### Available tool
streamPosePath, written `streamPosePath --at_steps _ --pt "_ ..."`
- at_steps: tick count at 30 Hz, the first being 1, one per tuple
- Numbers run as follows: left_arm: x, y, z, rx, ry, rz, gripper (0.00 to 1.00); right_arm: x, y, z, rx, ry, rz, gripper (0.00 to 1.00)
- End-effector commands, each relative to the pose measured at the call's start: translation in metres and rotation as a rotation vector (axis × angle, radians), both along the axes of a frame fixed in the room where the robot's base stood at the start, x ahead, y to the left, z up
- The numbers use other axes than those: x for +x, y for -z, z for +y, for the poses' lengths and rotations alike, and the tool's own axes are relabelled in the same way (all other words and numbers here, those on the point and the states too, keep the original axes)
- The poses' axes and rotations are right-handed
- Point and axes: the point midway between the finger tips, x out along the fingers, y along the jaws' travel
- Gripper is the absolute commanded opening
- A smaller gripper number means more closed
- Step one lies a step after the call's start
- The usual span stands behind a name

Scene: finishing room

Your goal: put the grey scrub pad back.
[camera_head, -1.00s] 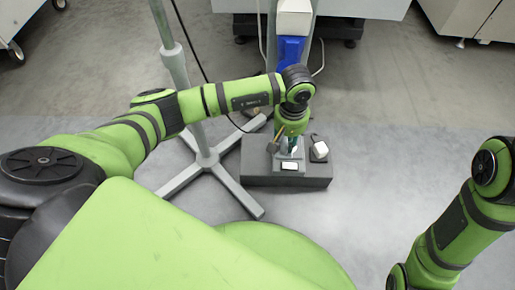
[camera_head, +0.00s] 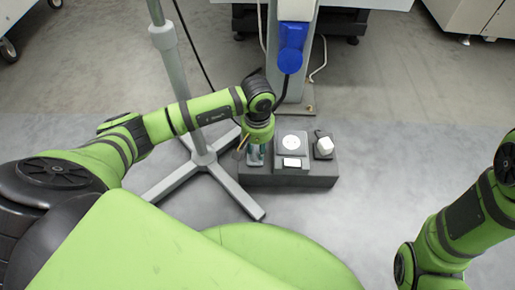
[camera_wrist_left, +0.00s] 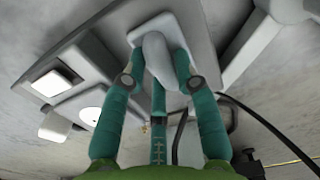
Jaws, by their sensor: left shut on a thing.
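My left gripper (camera_head: 256,158) points down at the left end of a dark grey block on the floor (camera_head: 310,181). In the left wrist view its teal fingers (camera_wrist_left: 160,80) are shut on a rounded light grey grip. In the head view the pad is mostly hidden by the gripper. I cannot tell whether it touches the block. My right gripper is out of view; only my right arm shows.
On the block, right of the gripper, are a plate with a round white disc (camera_head: 291,142), a small white rectangle (camera_head: 292,162) and a white piece (camera_head: 324,146). A grey stand (camera_head: 170,65) with splayed legs is close on the left. A blue fitting (camera_head: 291,40) hangs behind.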

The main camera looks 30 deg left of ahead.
Motion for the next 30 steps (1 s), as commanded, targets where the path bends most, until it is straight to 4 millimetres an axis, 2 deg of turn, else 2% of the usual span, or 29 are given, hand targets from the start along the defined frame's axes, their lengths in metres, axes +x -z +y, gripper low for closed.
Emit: streamPosePath --at_steps 5,6,7,19,23,30 --pt "0.0 0.002 0.0 0.001 0.0 0.0 0.04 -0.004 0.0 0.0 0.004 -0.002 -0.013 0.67" --pt "0.0 0.001 0.0 0.001 0.0 0.0 0.42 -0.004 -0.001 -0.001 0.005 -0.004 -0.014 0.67" --pt "0.0 0.001 0.0 0.001 0.0 0.0 0.54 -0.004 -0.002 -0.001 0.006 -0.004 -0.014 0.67" --pt "0.0 -0.003 0.0 0.0 0.0 0.001 0.54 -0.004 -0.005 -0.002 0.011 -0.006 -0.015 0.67" --pt "0.001 -0.024 0.0 0.0 0.002 -0.003 0.54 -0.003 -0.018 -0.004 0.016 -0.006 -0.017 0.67" --pt "0.001 -0.079 0.0 0.001 0.001 -0.003 0.54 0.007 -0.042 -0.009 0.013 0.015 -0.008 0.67"
